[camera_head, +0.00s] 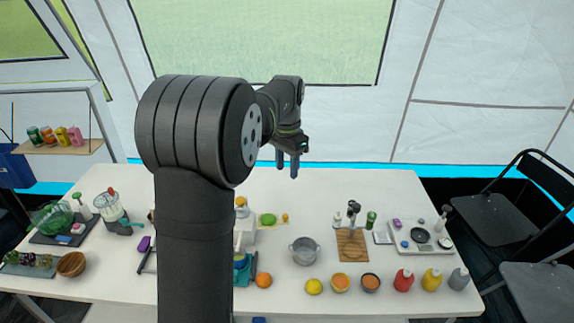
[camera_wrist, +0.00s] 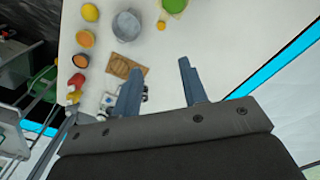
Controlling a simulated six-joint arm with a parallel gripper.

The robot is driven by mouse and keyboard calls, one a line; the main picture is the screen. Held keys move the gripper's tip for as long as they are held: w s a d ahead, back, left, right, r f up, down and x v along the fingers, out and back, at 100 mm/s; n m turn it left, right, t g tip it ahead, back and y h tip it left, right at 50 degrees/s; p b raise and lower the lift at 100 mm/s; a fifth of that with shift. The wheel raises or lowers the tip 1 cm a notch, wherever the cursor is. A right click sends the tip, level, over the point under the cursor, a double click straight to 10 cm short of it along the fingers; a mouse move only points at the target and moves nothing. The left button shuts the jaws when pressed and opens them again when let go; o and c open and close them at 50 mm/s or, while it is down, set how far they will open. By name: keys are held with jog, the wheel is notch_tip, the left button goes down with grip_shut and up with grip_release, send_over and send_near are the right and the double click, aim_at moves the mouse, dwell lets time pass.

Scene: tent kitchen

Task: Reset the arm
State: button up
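My gripper (camera_head: 287,163) hangs above the far part of the white table, with its two fingers pointing down. In the wrist view my gripper (camera_wrist: 160,85) shows two blue-grey fingers set apart with nothing between them. It is open and empty, well above the table top. My dark arm fills the middle of the head view and hides part of the table behind it.
The white table (camera_head: 330,190) carries a grey pot (camera_head: 304,251), a wooden board (camera_head: 352,245), fruit and several bottles (camera_head: 404,280). A hanging shelf (camera_head: 58,147) with cans is at left. Black chairs (camera_head: 545,290) stand at right. The table's far strip is clear.

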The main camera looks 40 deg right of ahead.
aim_at(287, 215)
dwell(0.4)
notch_tip(287, 215, down, 18)
jog(key=shift+r, duration=0.25)
dwell(0.3)
